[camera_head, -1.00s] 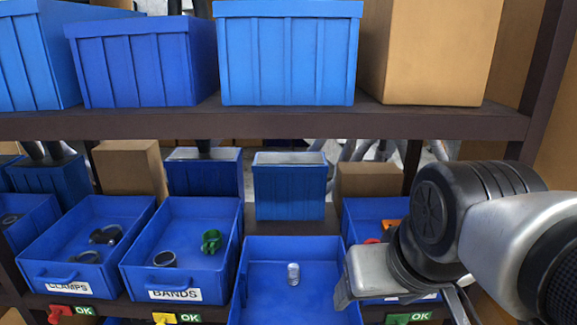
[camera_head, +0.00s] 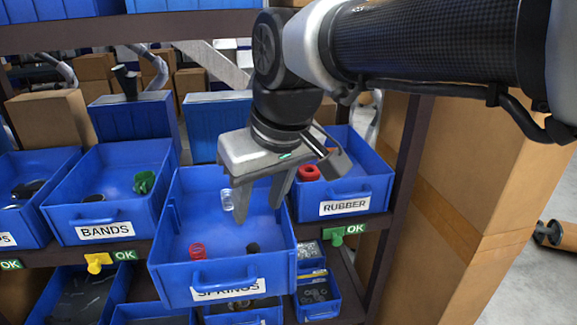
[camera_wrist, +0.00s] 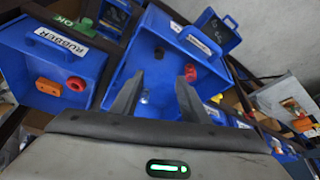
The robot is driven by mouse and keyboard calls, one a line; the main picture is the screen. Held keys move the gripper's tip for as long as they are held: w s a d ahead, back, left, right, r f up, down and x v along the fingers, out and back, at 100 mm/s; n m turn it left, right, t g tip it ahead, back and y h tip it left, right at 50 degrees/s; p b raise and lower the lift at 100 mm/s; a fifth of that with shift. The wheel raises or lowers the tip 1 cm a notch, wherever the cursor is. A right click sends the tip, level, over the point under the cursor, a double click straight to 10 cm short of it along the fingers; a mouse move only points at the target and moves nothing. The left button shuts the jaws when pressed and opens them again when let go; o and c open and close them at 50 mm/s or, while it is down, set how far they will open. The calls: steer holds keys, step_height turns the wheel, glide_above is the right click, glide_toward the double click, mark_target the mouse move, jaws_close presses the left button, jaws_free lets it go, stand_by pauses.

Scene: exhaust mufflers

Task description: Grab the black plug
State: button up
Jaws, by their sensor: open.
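A small dark piece (camera_head: 253,248), seemingly the black plug, lies on the floor of the blue SPRINGS bin (camera_head: 161,260), near its front wall. It also shows as a small dark spot in the wrist view (camera_wrist: 159,53). My gripper (camera_head: 258,212) points down over the bin, behind the dark piece in the head view. Its two fingers are apart with nothing between them; they also show in the wrist view (camera_wrist: 158,82). A red coil (camera_head: 197,251) lies left of the dark piece. A clear or silvery piece (camera_head: 228,199) lies farther back, beside the left finger.
The RUBBER bin (camera_head: 345,208) with a red ring (camera_head: 309,173) stands to the right, and the BANDS bin (camera_head: 93,232) to the left. The bin walls and the shelf above (camera_head: 130,30) bound the space. Smaller bins (camera_head: 318,297) sit below.

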glide_above(252, 246)
steer(key=s+d, duration=0.1)
steer(key=s, duration=0.1)
step_height(252, 246, down, 8)
steer(key=r, duration=0.1)
steer(key=x, duration=0.1)
steer(key=b+x, duration=0.1)
steer(key=x, duration=0.1)
steer(key=d+x, duration=0.1)
steer(key=x, duration=0.1)
steer(key=shift+s+f, duration=0.15)
steer(key=shift+f, duration=0.05)
steer(key=shift+w+a+f, duration=0.2)
steer(key=shift+w+f, duration=0.05)
steer(key=shift+f, duration=0.25)
jaws_close()
